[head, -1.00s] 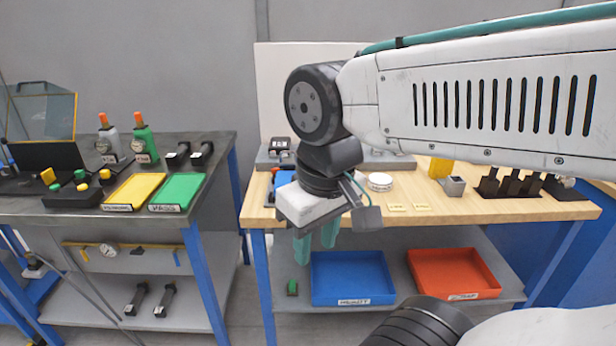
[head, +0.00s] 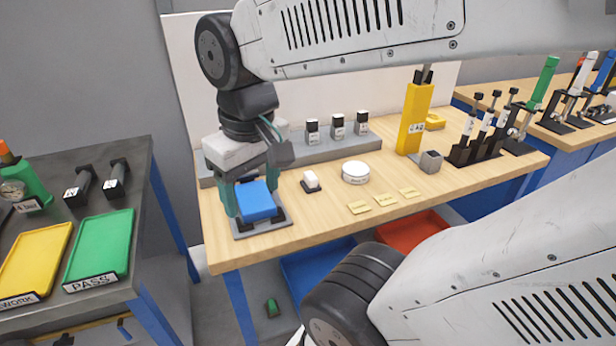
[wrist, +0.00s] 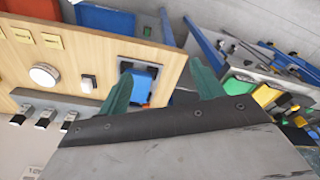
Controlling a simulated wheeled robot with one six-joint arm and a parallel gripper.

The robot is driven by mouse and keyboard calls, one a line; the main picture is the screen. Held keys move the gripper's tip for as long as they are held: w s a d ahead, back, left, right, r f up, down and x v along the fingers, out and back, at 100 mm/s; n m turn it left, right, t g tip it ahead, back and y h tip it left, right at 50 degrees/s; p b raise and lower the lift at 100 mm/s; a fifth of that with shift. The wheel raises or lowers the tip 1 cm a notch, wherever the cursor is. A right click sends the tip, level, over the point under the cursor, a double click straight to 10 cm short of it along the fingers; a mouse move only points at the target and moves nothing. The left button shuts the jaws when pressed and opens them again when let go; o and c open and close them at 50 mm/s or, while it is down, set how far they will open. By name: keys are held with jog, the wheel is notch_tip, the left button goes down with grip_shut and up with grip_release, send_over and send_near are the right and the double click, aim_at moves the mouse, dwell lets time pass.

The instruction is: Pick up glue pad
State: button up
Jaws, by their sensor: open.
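A round white dish (head: 355,172) with a label too small to read stands on the wooden table; it may be the glue pad. It also shows in the wrist view (wrist: 44,75). Left of it is a small white block on a dark base (head: 311,180). My gripper (head: 251,202) is open and empty at the table's left end, its teal fingers apart. In the head view a blue block (head: 257,203) in a grey holder appears between the fingers; in the wrist view the block (wrist: 141,84) lies beside one finger. I cannot tell the height gap.
A grey ledge with several small bottles (head: 337,127) runs along the back. A yellow tower (head: 413,120) and black racks stand to the right. Flat yellow labels (head: 384,199) lie at the front edge. A dark side table with yellow and green trays (head: 100,245) is at left.

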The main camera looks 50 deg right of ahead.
jog(key=w+d+f+m, duration=0.3)
jog(key=w+d, duration=0.5)
jog(key=d, duration=0.3)
jog(key=m+g, duration=0.1)
jog(key=m, duration=0.1)
send_over(311, 175)
notch_tip(311, 175, down, 8)
jog(key=shift+w+r, duration=0.1)
notch_tip(311, 175, down, 6)
jog(key=shift+f, duration=0.85)
jog(key=c, duration=1.1)
